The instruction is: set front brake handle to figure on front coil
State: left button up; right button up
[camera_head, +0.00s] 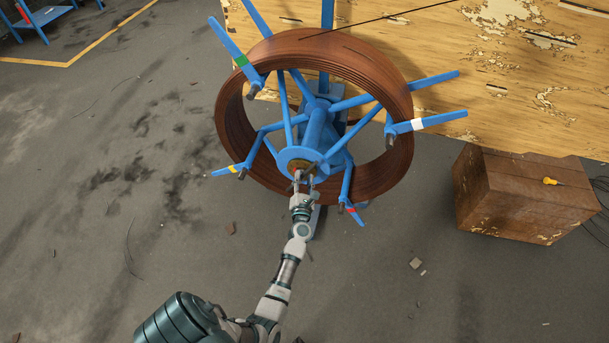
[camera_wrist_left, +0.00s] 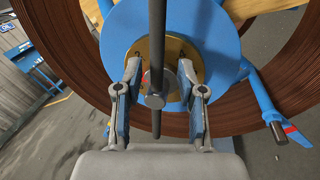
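The front coil (camera_head: 395,75) is a brown ring of pipe on a blue spoked reel with a round hub plate (camera_head: 290,157). A brass dial sits on the hub; in the left wrist view the brass dial (camera_wrist_left: 190,60) shows behind a dark brake handle (camera_wrist_left: 157,45). The handle is a bar standing roughly upright in that view, with a round bolt head. My left gripper (camera_head: 304,178) is at the hub. In the wrist view its fingers (camera_wrist_left: 160,95) stand apart on both sides of the handle, with gaps. My right gripper is not in view.
Blue reel arms with coloured bands, one with a white band (camera_head: 418,125), stick out around the coil. A worn wooden surface (camera_head: 500,60) is behind at the right. A brown box (camera_head: 515,200) with a yellow-handled tool (camera_head: 550,181) stands right. The floor at left is mostly clear.

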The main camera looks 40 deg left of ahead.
pick_arm(q)
jog(key=v, duration=1)
